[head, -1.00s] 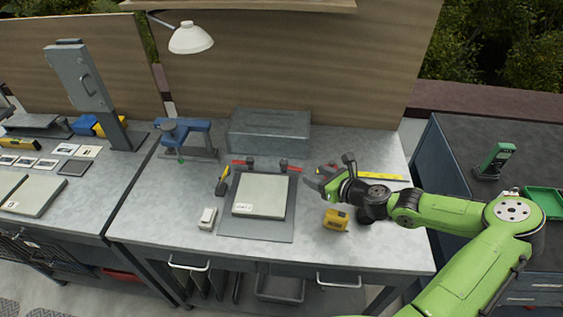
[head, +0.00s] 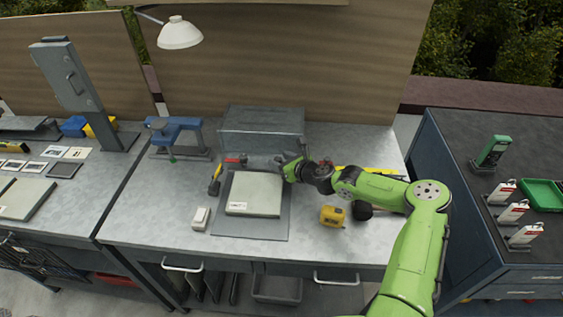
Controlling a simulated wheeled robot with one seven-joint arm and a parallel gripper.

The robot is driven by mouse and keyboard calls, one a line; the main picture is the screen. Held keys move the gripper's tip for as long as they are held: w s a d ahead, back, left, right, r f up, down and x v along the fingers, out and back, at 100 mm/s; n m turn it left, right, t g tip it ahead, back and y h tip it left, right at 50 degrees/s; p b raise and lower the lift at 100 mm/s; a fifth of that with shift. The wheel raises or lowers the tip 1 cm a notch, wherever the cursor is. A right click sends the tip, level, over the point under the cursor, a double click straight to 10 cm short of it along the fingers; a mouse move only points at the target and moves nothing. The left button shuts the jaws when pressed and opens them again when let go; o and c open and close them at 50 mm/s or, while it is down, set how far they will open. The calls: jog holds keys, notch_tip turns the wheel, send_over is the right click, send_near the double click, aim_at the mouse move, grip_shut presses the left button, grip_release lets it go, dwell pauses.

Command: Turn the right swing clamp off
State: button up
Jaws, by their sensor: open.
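Two swing clamps sit at the back edge of a grey plate (head: 228,222) on the bench. The left swing clamp (head: 236,160) shows its red handle, pointing left. The right swing clamp is hidden behind my gripper and wrist, so I cannot tell its handle's position. A pale flat panel (head: 254,194) lies on the plate in front of the clamps. My gripper (head: 264,161) is open at the right clamp's place, its grey fingers pointing left. I cannot tell whether they touch the clamp.
A grey box (head: 262,125) stands close behind the clamps. A yellow tape measure (head: 332,215) is under my arm's near side. A screwdriver (head: 215,180) and a white block (head: 200,218) lie left of the plate. A blue vise-like tool (head: 178,135) stands at the back left.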

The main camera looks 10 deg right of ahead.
jog(key=shift+c, duration=0.2)
grip_shut()
jog(key=shift+w+d+n+g+y, duration=0.1)
jog(key=shift+d+n+g+y, duration=0.1)
jog(key=shift+n+g+y, duration=0.9)
jog(key=shift+n+y, duration=0.4)
jog(key=shift+n, duration=0.1)
jog(key=shift+o, duration=0.2)
grip_release()
jog(key=p+v, duration=0.2)
jog(key=v, duration=1.3)
jog(key=shift+s+d+r, duration=0.15)
jog(key=shift+s+d, duration=0.05)
jog(key=shift+s, duration=0.1)
